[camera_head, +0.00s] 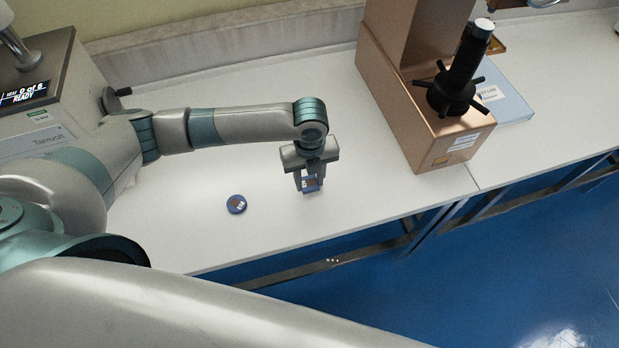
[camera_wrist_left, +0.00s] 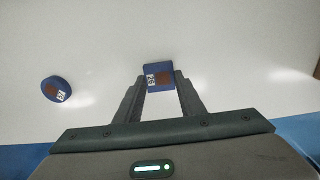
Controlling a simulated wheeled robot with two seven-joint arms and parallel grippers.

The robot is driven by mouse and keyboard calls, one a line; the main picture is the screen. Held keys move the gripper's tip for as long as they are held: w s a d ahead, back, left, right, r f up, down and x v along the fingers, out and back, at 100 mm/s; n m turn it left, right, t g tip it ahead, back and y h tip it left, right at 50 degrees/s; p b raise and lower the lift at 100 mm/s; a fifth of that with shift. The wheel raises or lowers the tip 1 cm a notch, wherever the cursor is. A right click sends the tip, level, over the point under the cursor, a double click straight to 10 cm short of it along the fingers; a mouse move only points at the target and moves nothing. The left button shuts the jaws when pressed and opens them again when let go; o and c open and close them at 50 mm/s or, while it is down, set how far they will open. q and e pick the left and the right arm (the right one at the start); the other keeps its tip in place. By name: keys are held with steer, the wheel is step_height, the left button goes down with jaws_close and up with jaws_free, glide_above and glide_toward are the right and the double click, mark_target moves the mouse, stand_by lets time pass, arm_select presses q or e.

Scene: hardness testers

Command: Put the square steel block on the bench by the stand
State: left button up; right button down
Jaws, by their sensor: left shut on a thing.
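The square steel block (camera_head: 311,184) is blue-sided with a brown patch and a white label on top. It is between the fingers of my left gripper (camera_head: 310,182), which is shut on it at or just above the white bench (camera_head: 270,235); I cannot tell whether it touches the bench. In the left wrist view the block (camera_wrist_left: 158,76) shows at the tips of the gripper's two fingers (camera_wrist_left: 160,92). The copper-coloured stand (camera_head: 420,125) with a black spoked handle is to the right of the gripper. My right gripper is not in view.
A round blue block (camera_head: 236,204) with a label lies on the bench left of the gripper; it also shows in the left wrist view (camera_wrist_left: 56,90). A grey tester (camera_head: 45,95) with a display stands at the left. The bench's front edge is close below the gripper.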

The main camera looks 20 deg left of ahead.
mark_target(309, 184)
arm_select(q)
steer(key=shift+f, duration=0.45)
steer(key=shift+f, duration=0.15)
steer(key=o, duration=1.2)
step_height(309, 184, up, 12)
steer(key=b, duration=0.3)
steer(key=shift+r, duration=0.2)
